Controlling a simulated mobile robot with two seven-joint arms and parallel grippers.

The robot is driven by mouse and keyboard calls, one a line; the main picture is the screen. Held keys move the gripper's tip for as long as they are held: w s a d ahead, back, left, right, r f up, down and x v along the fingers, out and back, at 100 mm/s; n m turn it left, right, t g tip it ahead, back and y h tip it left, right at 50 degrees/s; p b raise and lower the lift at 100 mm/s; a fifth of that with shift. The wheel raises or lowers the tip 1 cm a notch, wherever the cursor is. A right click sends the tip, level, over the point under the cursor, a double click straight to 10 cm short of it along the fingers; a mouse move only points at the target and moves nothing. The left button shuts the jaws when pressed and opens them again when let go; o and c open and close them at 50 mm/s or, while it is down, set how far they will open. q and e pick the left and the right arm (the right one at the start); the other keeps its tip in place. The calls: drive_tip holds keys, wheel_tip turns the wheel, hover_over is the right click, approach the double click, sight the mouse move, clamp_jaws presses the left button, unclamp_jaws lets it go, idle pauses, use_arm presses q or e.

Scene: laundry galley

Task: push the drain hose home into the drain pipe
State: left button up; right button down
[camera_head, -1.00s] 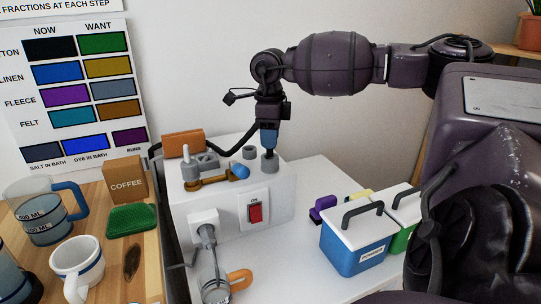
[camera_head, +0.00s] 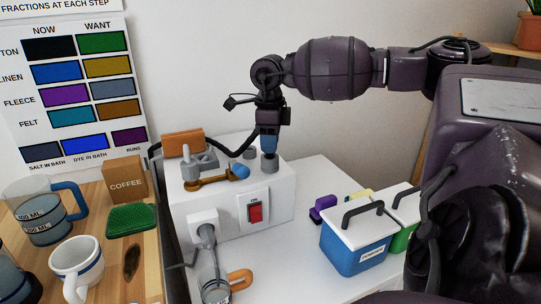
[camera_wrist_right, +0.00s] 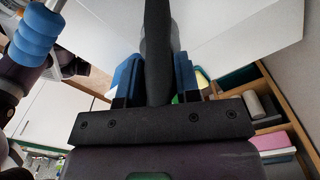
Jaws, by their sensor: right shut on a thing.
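My right gripper (camera_head: 269,147) points down with blue fingers, shut on the black drain hose (camera_head: 236,153). The hose loops in from the left of the white box and rises to the gripper. The grey drain pipe (camera_head: 270,163) stands upright on the box's right rear, directly below the fingers. The hose's end appears to be at the pipe's mouth; I cannot tell how deep it sits. In the right wrist view the hose (camera_wrist_right: 158,60) runs between the blue fingers and hides most of the grey part behind it. My left gripper is not in view.
A blue lidded caddy (camera_head: 358,250) stands to the right.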

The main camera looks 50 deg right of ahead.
drive_tip(key=shift+f, duration=0.6)
drive_tip(key=c, duration=0.8)
unclamp_jaws()
drive_tip(key=shift+c, duration=1.1)
drive_tip(key=shift+r, duration=0.1)
drive_tip(key=shift+r, duration=3.45)
